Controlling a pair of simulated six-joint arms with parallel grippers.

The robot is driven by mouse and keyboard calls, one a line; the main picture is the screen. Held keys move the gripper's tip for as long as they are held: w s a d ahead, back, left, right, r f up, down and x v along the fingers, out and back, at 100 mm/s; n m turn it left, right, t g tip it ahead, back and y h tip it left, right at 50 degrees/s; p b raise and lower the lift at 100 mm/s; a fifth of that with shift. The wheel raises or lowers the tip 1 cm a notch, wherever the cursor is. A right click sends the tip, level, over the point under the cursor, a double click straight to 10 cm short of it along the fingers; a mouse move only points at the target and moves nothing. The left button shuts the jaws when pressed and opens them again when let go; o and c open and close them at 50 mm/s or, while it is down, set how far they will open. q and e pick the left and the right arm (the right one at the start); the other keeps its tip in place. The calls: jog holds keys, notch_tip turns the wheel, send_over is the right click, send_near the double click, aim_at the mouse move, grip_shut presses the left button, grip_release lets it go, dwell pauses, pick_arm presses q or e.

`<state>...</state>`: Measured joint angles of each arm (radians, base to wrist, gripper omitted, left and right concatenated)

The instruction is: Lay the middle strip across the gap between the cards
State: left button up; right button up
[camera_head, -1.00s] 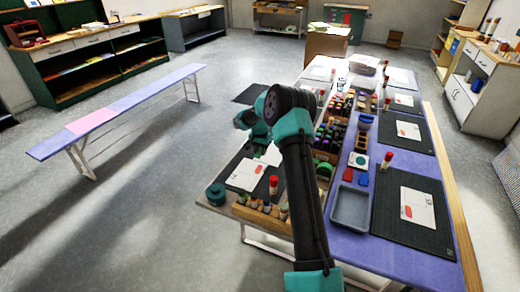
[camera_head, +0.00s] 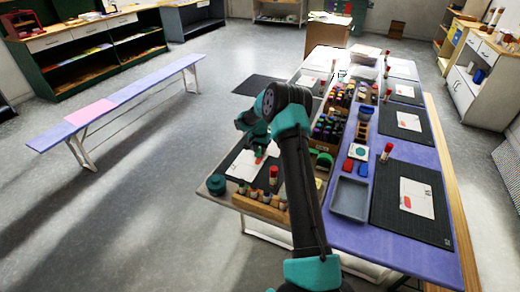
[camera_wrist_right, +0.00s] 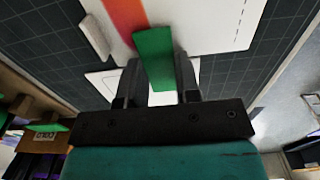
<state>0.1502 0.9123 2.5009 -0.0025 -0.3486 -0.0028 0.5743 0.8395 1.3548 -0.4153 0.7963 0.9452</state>
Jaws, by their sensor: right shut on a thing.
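My right gripper (camera_wrist_right: 157,85) is shut on a green strip (camera_wrist_right: 154,55), which sticks out beyond the fingertips in the right wrist view. The strip is over a white card (camera_wrist_right: 205,25) on a dark gridded mat (camera_wrist_right: 62,45). An orange-red strip (camera_wrist_right: 122,15) lies on the card, beside the far end of the green one. Another white piece (camera_wrist_right: 104,84) shows left of the fingers. I cannot tell whether the green strip touches the card. In the head view the right gripper (camera_head: 262,150) is over the near-left mat, partly hidden by my arm. My left gripper is not in view.
A wooden rack of glue sticks (camera_head: 262,206) and a teal round tub (camera_head: 216,184) stand close to the mat. A grey tray (camera_head: 350,197) and a second mat with a card (camera_head: 417,197) are to the right.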

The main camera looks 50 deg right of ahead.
jog(key=o, duration=0.7)
jog(key=shift+r, duration=0.1)
notch_tip(320, 180, up, 17)
jog(key=shift+r, duration=0.15)
dwell(0.5)
dwell(0.7)
